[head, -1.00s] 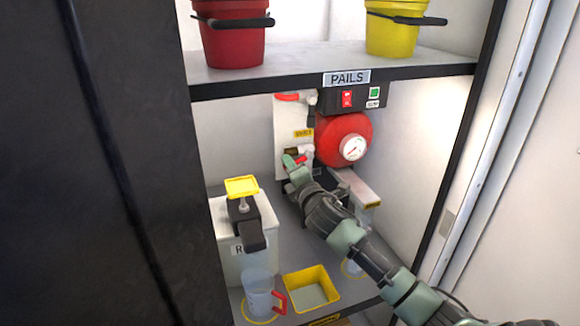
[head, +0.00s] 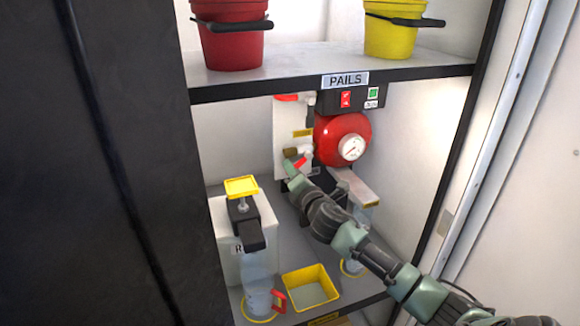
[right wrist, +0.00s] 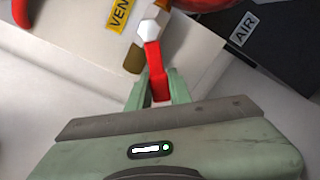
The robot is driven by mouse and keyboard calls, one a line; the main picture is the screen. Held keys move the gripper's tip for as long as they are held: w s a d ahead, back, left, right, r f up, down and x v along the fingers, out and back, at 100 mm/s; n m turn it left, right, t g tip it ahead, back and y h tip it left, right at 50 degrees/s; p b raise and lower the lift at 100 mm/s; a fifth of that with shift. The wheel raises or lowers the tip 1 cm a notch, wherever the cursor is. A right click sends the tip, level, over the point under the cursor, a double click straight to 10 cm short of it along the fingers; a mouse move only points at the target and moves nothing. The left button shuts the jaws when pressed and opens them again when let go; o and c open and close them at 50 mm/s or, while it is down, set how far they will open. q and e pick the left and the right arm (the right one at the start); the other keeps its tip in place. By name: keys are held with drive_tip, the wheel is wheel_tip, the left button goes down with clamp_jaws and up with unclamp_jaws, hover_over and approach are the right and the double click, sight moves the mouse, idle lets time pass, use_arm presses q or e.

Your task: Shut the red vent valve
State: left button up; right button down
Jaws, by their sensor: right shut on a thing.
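The red vent valve has a red lever (head: 300,162) on a pale hexagonal fitting (head: 306,151), below a yellow label (head: 303,133) on a white panel. In the right wrist view, the lever (right wrist: 155,68) runs down from the pale fitting (right wrist: 149,27) to between my fingers, beside a yellow label (right wrist: 121,14) reading "VEN", cut off by the frame edge. My right gripper (head: 291,167) is shut on the lever's lower end; it also shows in the right wrist view (right wrist: 157,88). My left gripper is out of view.
A red round tank (head: 336,130) with a gauge (head: 352,147) is right of the valve. Another red handle (head: 287,97) is above it. A shelf edge (head: 290,88) is overhead. A pump container (head: 228,255), clear jug (head: 257,285) and yellow tray (head: 311,282) stand below.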

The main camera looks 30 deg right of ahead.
drive_tip(key=d+f+n, duration=0.1)
drive_tip(key=n, duration=0.2)
drive_tip(key=d+n+p, duration=0.1)
drive_tip(key=d+n, duration=0.1)
drive_tip(key=n, duration=0.2)
drive_tip(key=s+d+f+n+p, duration=0.1)
drive_tip(key=n, duration=0.2)
drive_tip(key=shift+s+d+f+n, duration=0.1)
drive_tip(key=shift+d+f+n, duration=0.2)
drive_tip(key=shift+d, duration=0.1)
idle(0.3)
drive_tip(key=c, duration=1.3)
unclamp_jaws()
drive_tip(key=shift+v, duration=3.95)
drive_tip(key=shift+d, duration=0.1)
